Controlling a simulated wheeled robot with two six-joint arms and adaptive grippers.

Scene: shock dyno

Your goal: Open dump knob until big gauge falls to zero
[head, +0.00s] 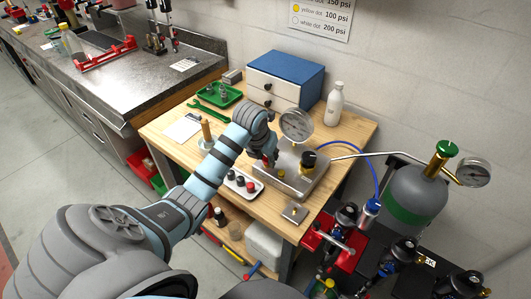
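The big gauge (297,124), a round white dial, stands at the back of a grey metal fixture (292,190) on the wooden bench. Its needle is too small to read. A black knob (309,159) on a brass-coloured body sits at the fixture's right side. I cannot tell which knob is the dump knob. My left gripper (268,160) points down at the fixture's left end, just below and left of the gauge. A small red part shows at its tips. The wrist hides its fingers, so I cannot see whether it is open or touching anything. My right gripper is not in view.
A grey gas bottle (415,195) with a green valve knob (447,148) and a small gauge (474,172) stands right of the bench. A pipe and blue hose cross there. A white bottle (335,105), drawer box (272,93) and small-parts tray (240,185) surround the fixture.

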